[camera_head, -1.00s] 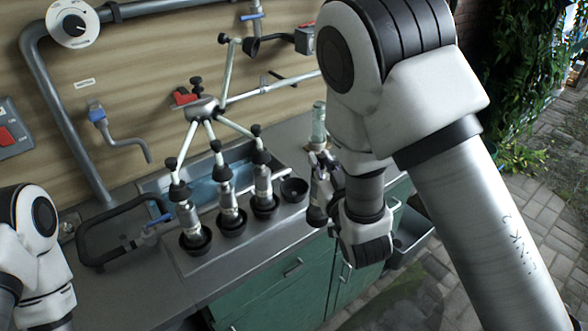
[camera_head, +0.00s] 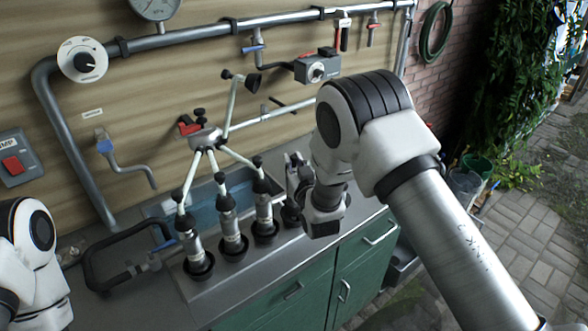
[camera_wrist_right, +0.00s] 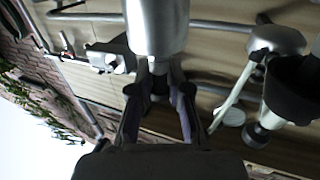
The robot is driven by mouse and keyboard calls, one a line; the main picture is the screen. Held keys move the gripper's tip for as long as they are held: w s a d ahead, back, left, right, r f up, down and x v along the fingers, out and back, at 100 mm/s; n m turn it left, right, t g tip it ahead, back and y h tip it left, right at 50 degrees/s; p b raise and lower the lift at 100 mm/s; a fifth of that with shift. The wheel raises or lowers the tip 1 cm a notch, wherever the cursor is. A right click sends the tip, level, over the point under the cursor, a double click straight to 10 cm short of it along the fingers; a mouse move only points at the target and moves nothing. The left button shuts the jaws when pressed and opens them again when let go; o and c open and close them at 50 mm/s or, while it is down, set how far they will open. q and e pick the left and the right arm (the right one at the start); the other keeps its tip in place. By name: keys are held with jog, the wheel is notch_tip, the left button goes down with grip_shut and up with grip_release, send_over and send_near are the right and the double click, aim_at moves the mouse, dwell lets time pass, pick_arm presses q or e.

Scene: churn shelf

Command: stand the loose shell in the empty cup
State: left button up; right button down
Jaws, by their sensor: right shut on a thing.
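The loose shell is a smooth metal cylinder (camera_wrist_right: 157,28) in the right wrist view. My right gripper (camera_wrist_right: 157,88) is shut on its narrower end. In the head view my right gripper (camera_head: 297,168) is above the right end of the row of cups, and the shell is hardly distinguishable there. The dark cup (camera_head: 291,213) at that end is partly covered by my gripper and arm. I cannot tell whether the shell touches it. Only part of my left arm shows at the left edge; its gripper is out of view.
Three metal shells (camera_head: 265,212) stand in black cups on the counter, with hoses to the claw (camera_head: 204,138). A sink (camera_head: 205,200) lies behind them. A black bent rail (camera_head: 95,265) stands at left. Pipes and valves line the wall.

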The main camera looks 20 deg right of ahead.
aim_at(294, 170)
jog(key=shift+f+p, duration=0.6)
jog(key=shift+f, duration=1.05)
jog(key=c, duration=1.5)
grip_release()
jog(key=shift+s+f, duration=0.1)
jog(key=shift+c, duration=0.2)
jog(key=o, duration=0.4)
